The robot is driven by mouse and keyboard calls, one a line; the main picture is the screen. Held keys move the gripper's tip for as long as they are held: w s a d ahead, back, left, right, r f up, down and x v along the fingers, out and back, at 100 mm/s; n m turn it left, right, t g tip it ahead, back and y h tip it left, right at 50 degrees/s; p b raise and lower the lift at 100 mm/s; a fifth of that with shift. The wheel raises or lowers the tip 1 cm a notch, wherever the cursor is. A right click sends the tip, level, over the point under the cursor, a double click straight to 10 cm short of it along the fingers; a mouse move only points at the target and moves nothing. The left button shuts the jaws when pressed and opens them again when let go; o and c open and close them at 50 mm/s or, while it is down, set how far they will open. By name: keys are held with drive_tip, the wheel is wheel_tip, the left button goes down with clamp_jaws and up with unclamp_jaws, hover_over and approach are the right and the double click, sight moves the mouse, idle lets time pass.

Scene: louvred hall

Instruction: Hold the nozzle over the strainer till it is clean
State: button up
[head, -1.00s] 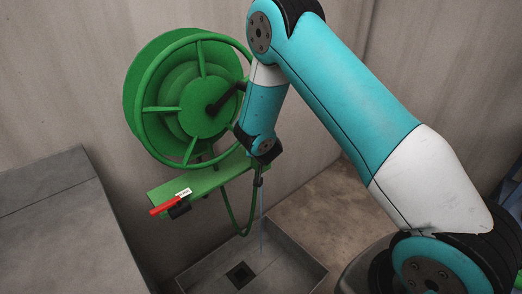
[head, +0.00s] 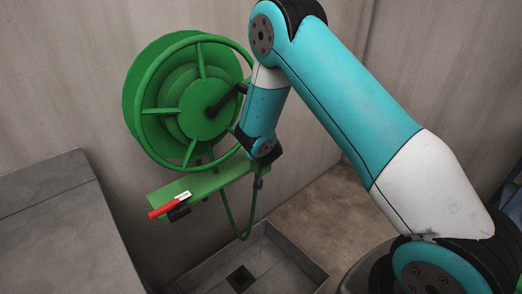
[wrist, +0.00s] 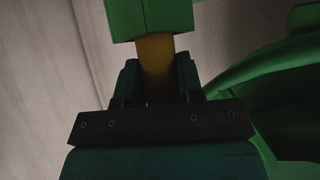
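My gripper (head: 258,178) is at the lower end of my arm, above the far side of the grey basin. In the wrist view its two fingers (wrist: 157,82) stand on either side of a brass-coloured cylinder, which I take for the nozzle (wrist: 157,57). A green block (wrist: 150,15) sits beyond it. In the head view a thin, faint water stream (head: 263,205) hangs below the gripper. The strainer (head: 240,278) appears as a dark square in the basin floor, nearer and left of the stream. I cannot tell how dirty it is.
A green hose reel (head: 187,100) stands at the wall, with a hose (head: 228,215) looping down toward my gripper. A red lever (head: 163,209) with a white tag sits on the green bracket. The basin rim (head: 300,248) is raised. A grey slab (head: 50,220) stands left.

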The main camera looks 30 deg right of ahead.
clamp_jaws()
drive_tip(key=shift+r, duration=0.15)
drive_tip(key=shift+r+p, duration=2.85)
drive_tip(key=shift+r, duration=2.3)
drive_tip(key=shift+f, duration=0.1)
